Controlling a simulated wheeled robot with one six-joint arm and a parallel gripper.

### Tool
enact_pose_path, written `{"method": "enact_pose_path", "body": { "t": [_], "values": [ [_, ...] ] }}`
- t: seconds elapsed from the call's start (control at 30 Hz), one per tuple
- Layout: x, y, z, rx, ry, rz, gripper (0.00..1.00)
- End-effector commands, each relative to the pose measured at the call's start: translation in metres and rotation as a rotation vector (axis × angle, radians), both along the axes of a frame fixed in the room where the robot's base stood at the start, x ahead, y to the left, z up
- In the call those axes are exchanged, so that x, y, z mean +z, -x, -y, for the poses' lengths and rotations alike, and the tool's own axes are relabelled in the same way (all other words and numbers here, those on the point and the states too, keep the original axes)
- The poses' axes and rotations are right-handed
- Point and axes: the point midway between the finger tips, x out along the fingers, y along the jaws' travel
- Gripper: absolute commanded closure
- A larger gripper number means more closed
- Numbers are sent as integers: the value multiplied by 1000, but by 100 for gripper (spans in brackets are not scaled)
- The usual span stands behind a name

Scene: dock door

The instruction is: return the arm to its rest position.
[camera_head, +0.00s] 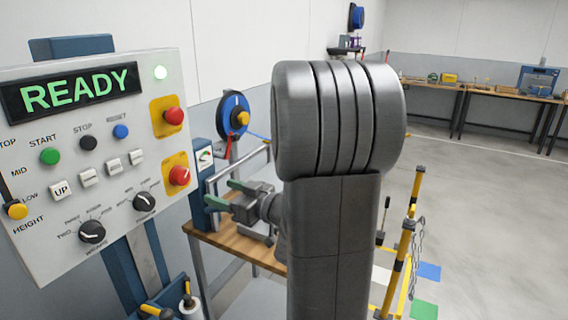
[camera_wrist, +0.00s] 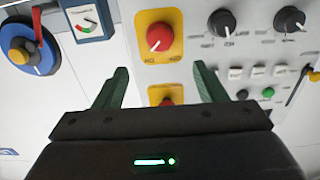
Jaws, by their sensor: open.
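My gripper (camera_head: 232,195) is left of my grey arm in the head view, its green fingers pointing left toward the control panel (camera_head: 90,275). In the wrist view my gripper (camera_wrist: 158,82) is open with nothing between its two green fingers. A red button on a yellow plate (camera_wrist: 160,37) shows ahead of the fingers, and a second red button (camera_wrist: 167,102) is partly hidden behind the gripper body. My arm hides part of the middle of the head view.
A blue reel (camera_head: 234,113) hangs on the wall above a wooden bench (camera_head: 225,243). A yellow and black post (camera_head: 403,255) stands right of my arm. Long tables (camera_head: 480,92) line the far wall. Grey floor at the right is largely open.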

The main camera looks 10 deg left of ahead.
Motion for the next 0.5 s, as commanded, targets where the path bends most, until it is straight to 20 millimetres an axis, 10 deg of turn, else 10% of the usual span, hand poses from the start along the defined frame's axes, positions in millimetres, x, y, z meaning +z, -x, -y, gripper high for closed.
{"method": "enact_pose_path", "body": {
  "t": [0.5],
  "values": [
    [2, -21, -77, 4, 0, 0, 35]
  ]
}}
